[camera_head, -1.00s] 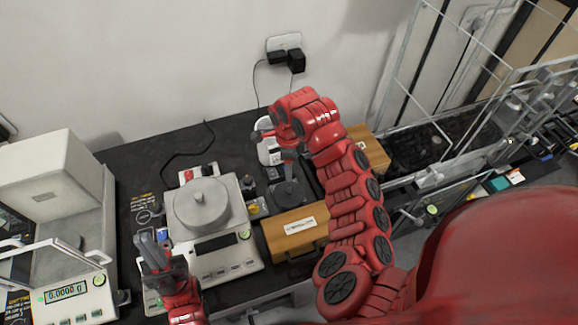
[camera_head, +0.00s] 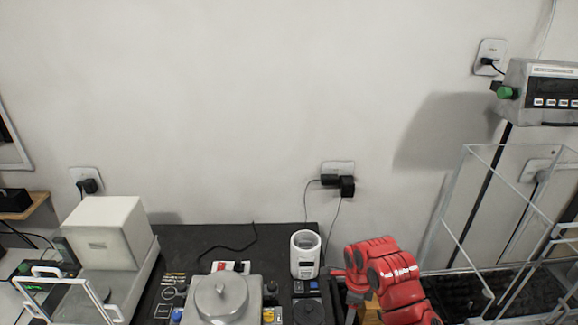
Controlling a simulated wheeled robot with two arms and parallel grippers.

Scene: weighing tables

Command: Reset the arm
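My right arm, red, comes in at the bottom right. Part of my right gripper (camera_head: 345,297) shows as a grey and red piece beside the white cylindrical device (camera_head: 305,254), apart from it. Its fingertips are not clear, so I cannot tell whether it is open or shut. The white device stands upright on the dark table (camera_head: 285,236). My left gripper is outside the view.
A balance with a round metal pan (camera_head: 222,297) stands at the table's front. A white boxy analytical balance (camera_head: 106,232) with glass doors is at left. A clear-walled frame (camera_head: 455,225) and a grey display unit (camera_head: 540,92) are at right. Wall sockets hold plugs.

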